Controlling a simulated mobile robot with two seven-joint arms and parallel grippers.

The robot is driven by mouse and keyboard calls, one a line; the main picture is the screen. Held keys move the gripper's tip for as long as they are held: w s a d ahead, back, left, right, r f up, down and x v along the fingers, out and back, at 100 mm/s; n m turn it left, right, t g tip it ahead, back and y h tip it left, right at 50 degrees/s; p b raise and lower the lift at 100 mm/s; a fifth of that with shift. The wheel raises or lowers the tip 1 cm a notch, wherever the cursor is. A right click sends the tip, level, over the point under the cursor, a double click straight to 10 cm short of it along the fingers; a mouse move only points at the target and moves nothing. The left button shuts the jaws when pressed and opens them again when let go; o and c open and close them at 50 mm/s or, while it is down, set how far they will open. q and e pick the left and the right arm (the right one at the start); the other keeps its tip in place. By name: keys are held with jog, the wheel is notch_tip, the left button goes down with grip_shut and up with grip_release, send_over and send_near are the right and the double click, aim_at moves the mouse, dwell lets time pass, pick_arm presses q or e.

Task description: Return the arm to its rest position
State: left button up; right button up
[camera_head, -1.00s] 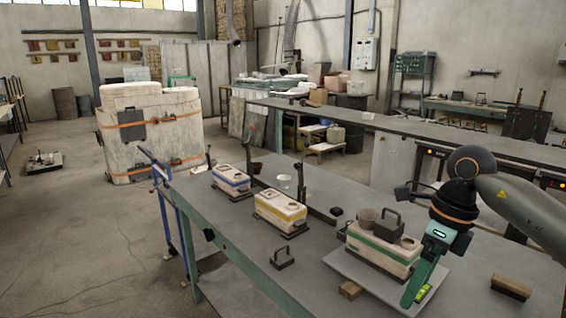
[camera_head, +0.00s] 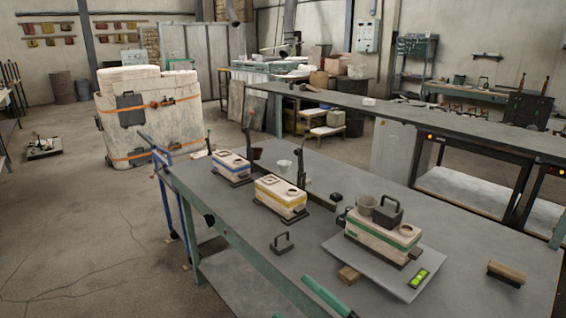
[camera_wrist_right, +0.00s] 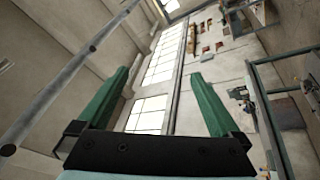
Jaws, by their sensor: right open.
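The rest of the arm is out of that view. In the right wrist view my right gripper (camera_wrist_right: 158,82) has its two green fingers wide apart with nothing between them. Behind them are the windows and wall. The green-striped mould (camera_head: 380,236) stands on a grey plate (camera_head: 368,271), clear of the gripper. My left gripper is not in view.
A dark weight (camera_head: 388,212) and a grey cup (camera_head: 365,205) sit on the green-striped mould. A level (camera_head: 418,278) lies on the plate. A yellow-striped mould (camera_head: 280,197), a blue-striped mould (camera_head: 231,167), a handled block (camera_head: 282,243) and a brush (camera_head: 507,272) are on the bench.

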jog(key=d+f+m+t+h, duration=0.3)
jog(key=d+f+m+h, duration=0.2)
jog(key=f+m+h, duration=0.3)
jog(key=s+d+f+m+g+h, duration=0.3)
jog(key=s+d+f+m, duration=0.1)
jog(key=s+f, duration=0.4)
jog(key=s+d+f+m+g+h, duration=0.3)
jog(key=s+f+m, duration=0.4)
jog(key=f, duration=0.5)
jog(key=shift+s+d+g+h+p, duration=0.3)
jog(key=shift+s+d+g+p, duration=0.15)
jog(key=shift+s+d, duration=0.4)
jog(key=shift+a, duration=0.1)
